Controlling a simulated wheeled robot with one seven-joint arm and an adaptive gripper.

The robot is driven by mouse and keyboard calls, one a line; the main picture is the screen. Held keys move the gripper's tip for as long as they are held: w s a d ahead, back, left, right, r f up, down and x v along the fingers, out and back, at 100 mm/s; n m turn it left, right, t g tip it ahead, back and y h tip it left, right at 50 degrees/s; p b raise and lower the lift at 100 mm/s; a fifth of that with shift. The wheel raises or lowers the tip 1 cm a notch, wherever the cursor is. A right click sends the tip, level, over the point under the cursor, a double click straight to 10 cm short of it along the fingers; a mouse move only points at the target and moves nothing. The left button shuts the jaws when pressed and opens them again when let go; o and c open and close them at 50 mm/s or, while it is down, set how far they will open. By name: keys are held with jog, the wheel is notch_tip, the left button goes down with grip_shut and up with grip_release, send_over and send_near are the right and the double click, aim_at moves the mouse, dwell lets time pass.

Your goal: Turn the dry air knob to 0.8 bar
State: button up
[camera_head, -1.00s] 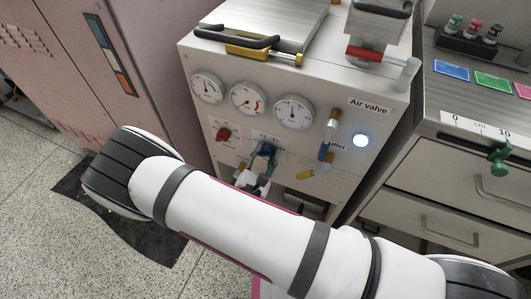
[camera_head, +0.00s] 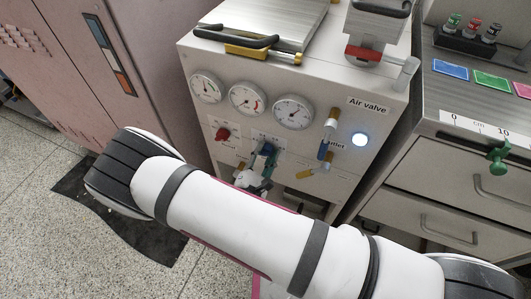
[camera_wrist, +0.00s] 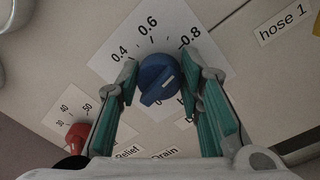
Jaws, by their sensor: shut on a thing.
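My gripper (camera_wrist: 160,82) is shut on the knob, one green finger on each side. In the head view the knob (camera_head: 267,149) shows on the cabinet front, with my arm partly hiding the area below. The right-hand gauge (camera_head: 293,112) above has its needle leaning right.
A red knob (camera_wrist: 77,134) sits lower left in the wrist view. In the head view, two more gauges (camera_head: 247,99) (camera_head: 206,88) are above. Blue and yellow valve handles (camera_head: 325,148) stand close right of my gripper, near a lit round button (camera_head: 360,139).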

jog(key=o, duration=1.2)
jog(key=shift+c, duration=0.2)
jog(key=v, duration=1.2)
